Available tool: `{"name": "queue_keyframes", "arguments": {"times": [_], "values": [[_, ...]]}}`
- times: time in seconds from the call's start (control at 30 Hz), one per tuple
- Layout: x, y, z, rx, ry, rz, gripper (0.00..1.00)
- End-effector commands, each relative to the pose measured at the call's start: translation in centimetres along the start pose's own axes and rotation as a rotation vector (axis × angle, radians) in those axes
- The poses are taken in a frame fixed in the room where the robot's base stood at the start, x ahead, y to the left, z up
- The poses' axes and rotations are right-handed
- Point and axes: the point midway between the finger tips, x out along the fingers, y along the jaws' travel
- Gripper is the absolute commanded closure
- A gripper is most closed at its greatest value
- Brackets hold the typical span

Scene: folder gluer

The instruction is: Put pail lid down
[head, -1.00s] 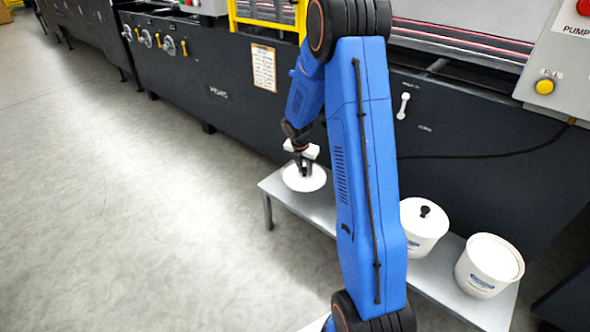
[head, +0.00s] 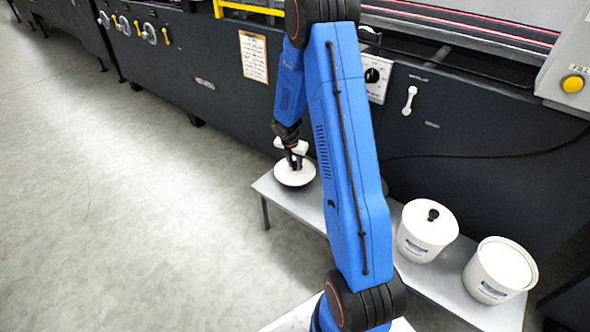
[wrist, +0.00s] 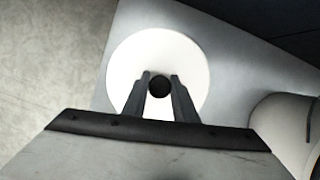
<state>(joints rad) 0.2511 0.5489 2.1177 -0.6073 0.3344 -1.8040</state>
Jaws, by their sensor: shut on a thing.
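The pail lid (head: 294,177) is a white disc with a dark round knob, at the left end of the grey metal bench. My gripper (head: 294,160) is above its middle, with the fingers shut on the knob. In the wrist view the lid (wrist: 196,62) lies over the bench surface, and my gripper's fingertips (wrist: 160,82) sit on either side of the dark knob. A dark shadow shows under the lid's near edge in the head view. I cannot tell whether the lid touches the bench.
The bench (head: 283,203) runs along the dark machine. A white pail with a black-knobbed lid (head: 425,232) and a white pail without a knob (head: 497,272) stand at its right end. In the wrist view a white pail (wrist: 285,125) is at the right. Open floor (head: 130,230) lies left.

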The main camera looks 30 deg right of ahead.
Motion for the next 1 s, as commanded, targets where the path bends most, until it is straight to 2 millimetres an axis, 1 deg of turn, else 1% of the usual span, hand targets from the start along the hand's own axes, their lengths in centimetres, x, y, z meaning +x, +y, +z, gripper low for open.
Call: {"name": "queue_keyframes", "arguments": {"times": [0.03,0.1,0.23,0.63,0.67,0.7,0.73,1.0], "values": [[0.8,-0.1,-0.3,-0.001,0.004,-0.003,0.98],[1.7,-0.1,-0.6,-0.001,0.003,-0.003,0.98],[2.8,-0.1,-0.8,-0.001,0.002,-0.002,0.98],[3.2,0.0,-0.9,0.000,0.002,-0.001,0.98],[3.2,0.0,-0.9,0.000,0.001,-0.001,0.72],[3.1,0.0,-0.9,0.000,0.001,-0.001,0.63],[3.1,0.0,-0.9,0.000,0.001,-0.001,0.56],[3.1,0.0,-0.9,0.000,0.001,-0.001,0.56]]}}
